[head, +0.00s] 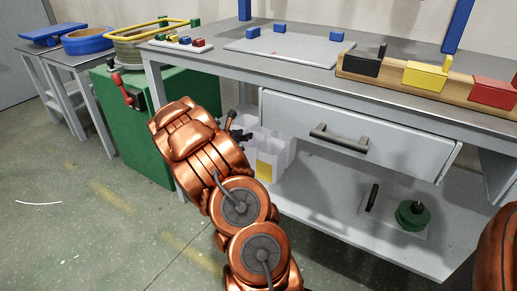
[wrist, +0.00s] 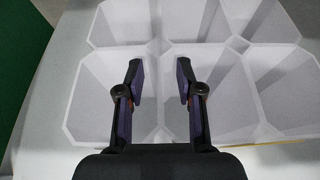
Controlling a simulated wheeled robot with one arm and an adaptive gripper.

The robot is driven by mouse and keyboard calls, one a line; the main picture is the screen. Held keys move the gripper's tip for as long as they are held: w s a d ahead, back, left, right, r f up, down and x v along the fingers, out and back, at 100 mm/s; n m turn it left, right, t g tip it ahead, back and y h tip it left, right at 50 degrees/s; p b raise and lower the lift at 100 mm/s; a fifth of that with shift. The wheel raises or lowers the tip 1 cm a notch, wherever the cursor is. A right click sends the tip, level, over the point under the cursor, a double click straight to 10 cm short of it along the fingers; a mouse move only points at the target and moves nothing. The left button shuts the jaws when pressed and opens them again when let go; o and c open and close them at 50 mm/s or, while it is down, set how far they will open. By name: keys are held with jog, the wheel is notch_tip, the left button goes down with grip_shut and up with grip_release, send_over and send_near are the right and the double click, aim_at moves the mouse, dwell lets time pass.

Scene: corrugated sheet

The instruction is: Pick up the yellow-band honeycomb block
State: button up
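The honeycomb block (head: 282,152) is white-grey with open cells and a yellow band (head: 264,170) on its front. It stands on the lower shelf of the workbench, partly hidden behind my arm in the head view. In the wrist view the honeycomb block (wrist: 72,75) fills most of the picture, with several empty cells facing the camera. My gripper (wrist: 159,77) is open, its two fingers apart with a wall between cells showing between them. I cannot tell how deep the fingertips are relative to the rim. In the head view my gripper (head: 236,126) is small and dark beside the block.
A closed drawer (head: 360,135) with a dark handle hangs above the lower shelf (head: 330,205), to the right of the block. A green cabinet (head: 135,125) stands to the left. A green round object (head: 412,216) sits farther right on the shelf. The shelf between is mostly clear.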

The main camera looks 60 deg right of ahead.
grip_shut()
dwell(0.6)
